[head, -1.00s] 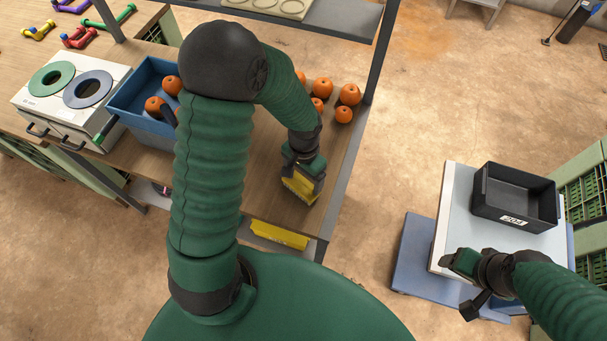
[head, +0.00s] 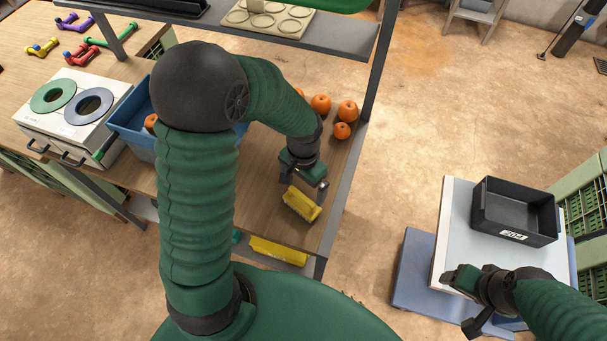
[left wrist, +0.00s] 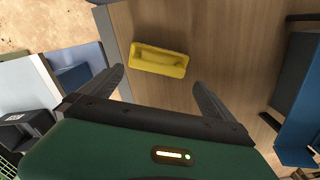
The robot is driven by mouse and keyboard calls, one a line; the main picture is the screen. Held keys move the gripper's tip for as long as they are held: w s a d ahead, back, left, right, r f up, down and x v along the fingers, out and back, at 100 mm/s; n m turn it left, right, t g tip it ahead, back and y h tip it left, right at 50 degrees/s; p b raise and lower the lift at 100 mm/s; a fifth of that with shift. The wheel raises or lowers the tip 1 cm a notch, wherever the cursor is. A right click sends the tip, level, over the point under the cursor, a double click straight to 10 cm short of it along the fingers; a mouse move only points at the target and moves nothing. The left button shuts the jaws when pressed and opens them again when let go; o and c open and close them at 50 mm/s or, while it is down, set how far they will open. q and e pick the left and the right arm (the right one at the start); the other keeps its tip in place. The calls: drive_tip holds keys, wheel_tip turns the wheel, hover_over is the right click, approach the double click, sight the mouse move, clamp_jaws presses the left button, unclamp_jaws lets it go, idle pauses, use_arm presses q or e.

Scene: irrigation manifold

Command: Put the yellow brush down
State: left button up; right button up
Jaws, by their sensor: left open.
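The yellow brush (head: 302,205) lies on the wooden table (head: 262,212) near its right front part. In the left wrist view the brush (left wrist: 159,60) lies flat on the wood, beyond and between my fingertips, with bare wood around it. My left gripper (head: 304,182) is open and empty just above and behind the brush, apart from it. Its two spread fingers (left wrist: 160,80) show in the left wrist view. My right gripper (head: 458,279) is by the low cart at right, and its jaw state is unclear.
Several orange fruits (head: 321,103) sit behind my left gripper. A blue bin (head: 130,123) is partly hidden by my left arm. A yellow object (head: 278,251) is below the table's front edge. A black crate (head: 514,211) stands on the cart (head: 455,225).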

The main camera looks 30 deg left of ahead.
use_arm(q)
wheel_tip(320, 180, up, 7)
drive_tip(key=s+d+f+n+t, duration=0.1)
drive_tip(key=s+d+t, duration=0.1)
drive_tip(key=s+d, duration=0.2)
drive_tip(key=shift+s+d+n+t, duration=0.3)
drive_tip(key=shift+s+d+t, duration=0.1)
drive_tip(key=shift+s, duration=0.45)
